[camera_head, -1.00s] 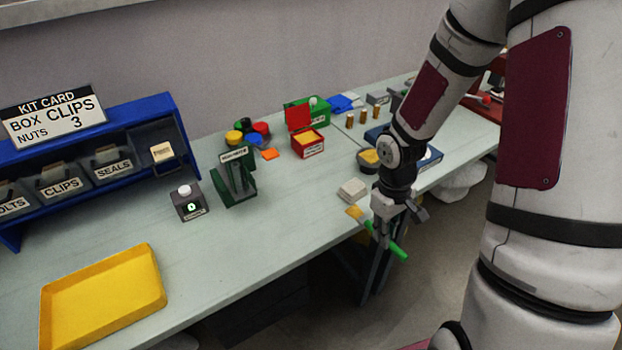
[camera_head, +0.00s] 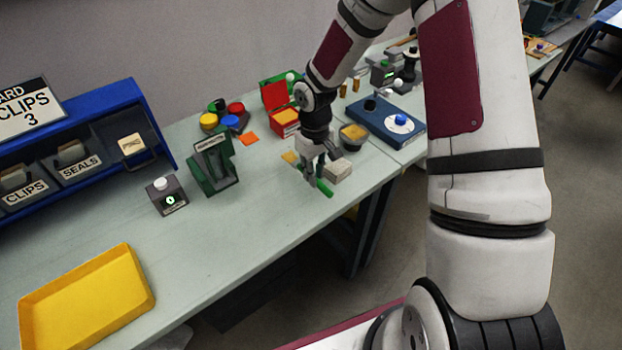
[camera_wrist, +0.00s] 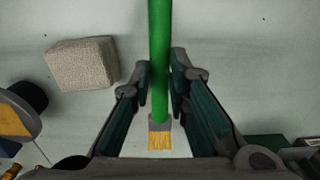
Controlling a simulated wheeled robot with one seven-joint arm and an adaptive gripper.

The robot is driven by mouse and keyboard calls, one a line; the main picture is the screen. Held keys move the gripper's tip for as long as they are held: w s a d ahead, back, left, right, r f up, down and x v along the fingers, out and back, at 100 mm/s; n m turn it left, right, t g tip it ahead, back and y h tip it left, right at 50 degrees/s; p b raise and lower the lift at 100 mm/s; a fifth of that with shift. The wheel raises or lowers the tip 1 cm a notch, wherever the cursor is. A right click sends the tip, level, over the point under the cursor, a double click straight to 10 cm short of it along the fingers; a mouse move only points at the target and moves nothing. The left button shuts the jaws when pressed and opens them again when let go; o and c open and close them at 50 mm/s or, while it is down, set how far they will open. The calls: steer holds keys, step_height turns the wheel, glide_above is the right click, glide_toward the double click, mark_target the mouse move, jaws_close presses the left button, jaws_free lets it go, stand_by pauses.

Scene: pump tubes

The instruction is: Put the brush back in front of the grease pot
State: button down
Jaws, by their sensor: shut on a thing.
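My gripper (camera_head: 312,176) is shut on the brush, around its green handle (camera_head: 325,188). The yellow bristles (camera_head: 290,157) stick out on the far left side of the gripper. In the wrist view the handle (camera_wrist: 160,45) runs between the fingers (camera_wrist: 163,75), bristles toward the bottom of the picture. The grease pot (camera_head: 353,146), dark with yellow grease, stands on the bench right of and behind the gripper. It shows partly at the left edge of the wrist view (camera_wrist: 30,98). I cannot tell how high the brush is above the bench.
A pale block (camera_head: 337,171) sits just right of my gripper. A blue tray-like box (camera_head: 375,122) lies beyond the pot. A green stand (camera_head: 212,170), red box (camera_head: 284,122) and yellow tray (camera_head: 85,305) stand left. Bench between stand and gripper is clear.

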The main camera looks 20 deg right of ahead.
steer(key=shift+w+a+f, duration=0.1)
steer(key=shift+w+a, duration=0.25)
steer(key=shift+w, duration=0.15)
steer(key=shift+f+p, duration=0.35)
steer(key=shift+f, duration=1.35)
steer(key=c, duration=1.5)
jaws_free()
steer(key=shift+c, duration=0.2)
steer(key=shift+r, duration=0.1)
step_height(320, 180, up, 12)
steer(key=b, duration=0.1)
steer(key=s+r+m+t+h, duration=0.1)
steer(key=s+r, duration=0.4)
steer(key=r, duration=0.4)
steer(key=s+r+m+t+h, duration=0.1)
steer(key=s+r, duration=0.4)
steer(key=r, duration=0.3)
steer(key=s+r+t+y, duration=0.1)
steer(key=s+r, duration=0.2)
steer(key=s, duration=0.4)
steer(key=s+a+r+m+t+y, duration=0.1)
steer(key=s+r, duration=0.3)
steer(key=s, duration=0.4)
steer(key=shift+s+m+t, duration=0.2)
steer(key=shift+m+t, duration=0.1)
steer(key=shift+t, duration=0.5)
